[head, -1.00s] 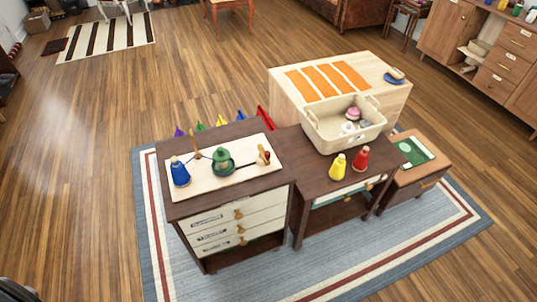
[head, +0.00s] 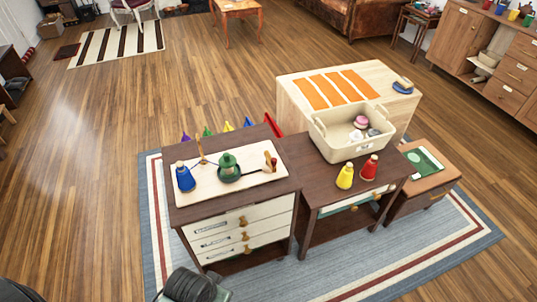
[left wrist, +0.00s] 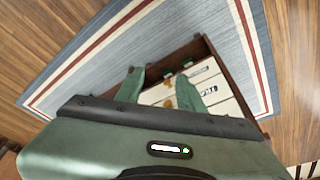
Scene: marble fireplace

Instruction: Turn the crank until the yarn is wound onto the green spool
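A cream board (head: 248,185) lies on top of the left dark-wood cabinet. On it stand a blue yarn cone (head: 184,178) at the left, a thin wooden post (head: 201,152), the green spool (head: 228,166) in the middle, and what looks like the wooden crank (head: 270,162) at the right. A thin dark strand runs from near the blue cone past the post towards the green spool. How much yarn is on the spool is too small to tell. My left gripper (left wrist: 160,76) is open and empty in the left wrist view, above the cabinet's drawer fronts. My right gripper is out of view.
A dark table (head: 327,206) with yellow (head: 345,176) and red (head: 369,167) cones and a cream bin (head: 340,152) stands to the right of the cabinet (head: 176,216). Cream drawers with knobs face me. The striped blue rug (head: 330,278) in front is mostly clear.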

